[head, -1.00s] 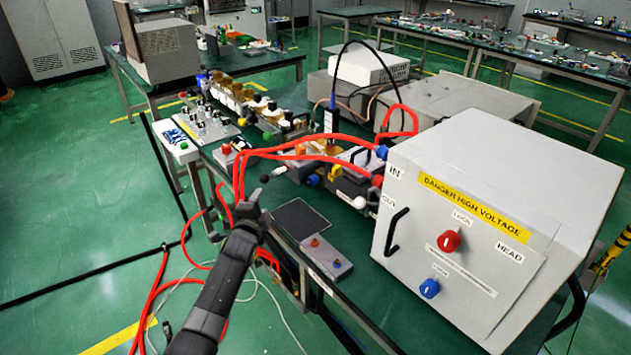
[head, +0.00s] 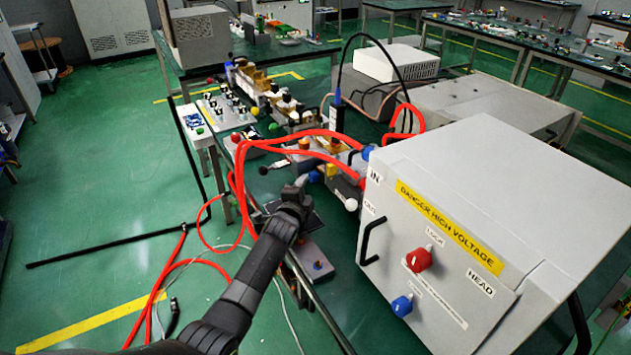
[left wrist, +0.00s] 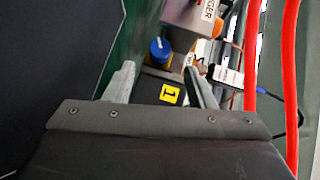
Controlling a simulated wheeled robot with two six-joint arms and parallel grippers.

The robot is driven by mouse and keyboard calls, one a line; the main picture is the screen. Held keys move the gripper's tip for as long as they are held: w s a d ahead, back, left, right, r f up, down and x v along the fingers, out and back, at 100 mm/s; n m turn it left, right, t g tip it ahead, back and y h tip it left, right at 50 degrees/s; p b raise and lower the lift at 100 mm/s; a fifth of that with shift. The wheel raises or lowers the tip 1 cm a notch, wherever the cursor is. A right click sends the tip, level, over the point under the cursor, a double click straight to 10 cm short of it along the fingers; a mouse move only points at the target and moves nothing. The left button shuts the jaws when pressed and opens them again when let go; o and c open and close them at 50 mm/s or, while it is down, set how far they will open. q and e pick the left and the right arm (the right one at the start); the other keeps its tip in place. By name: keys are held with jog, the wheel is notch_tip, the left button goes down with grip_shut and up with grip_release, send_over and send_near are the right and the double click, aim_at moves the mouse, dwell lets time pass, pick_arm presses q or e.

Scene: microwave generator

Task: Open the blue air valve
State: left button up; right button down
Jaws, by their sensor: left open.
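A small blue knob, apparently the blue air valve (head: 314,176), shows just past my left gripper in the head view, beside a yellow fitting. In the left wrist view a blue knob (left wrist: 160,50) stands ahead of and between the two grey fingers, on a dark block with a yellow "1" label (left wrist: 170,93). My left gripper (head: 298,184) is open and empty, near the knob; the fingers (left wrist: 160,85) are apart and do not visibly touch it. My right gripper is not in view.
A grey high-voltage box (head: 470,220) with a red knob (head: 419,259) and another blue knob (head: 402,305) stands at the right. Red hoses (head: 300,140) arch over the bench beside the gripper. A dark pad and a small button plate (head: 315,262) lie near the bench edge.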

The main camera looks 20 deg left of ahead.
aim_at(311, 179)
pick_arm(q)
jog(key=w+b, duration=0.1)
jog(key=w, duration=0.1)
jog(key=w+f+b, duration=0.1)
jog(key=w+b, duration=0.1)
jog(key=w, duration=0.1)
jog(key=shift+w+f, duration=0.15)
jog(key=shift+w+b, duration=0.55)
jog(key=shift+w, duration=0.05)
jog(key=c, duration=1)
jog(key=r+n+g+p, duration=0.1)
jog(key=p, duration=0.6)
jog(key=shift+g+h, duration=0.3)
jog(key=shift+p, duration=0.8)
jog(key=shift+f+n, duration=0.25)
jog(key=shift+n, duration=0.05)
jog(key=o, duration=1)
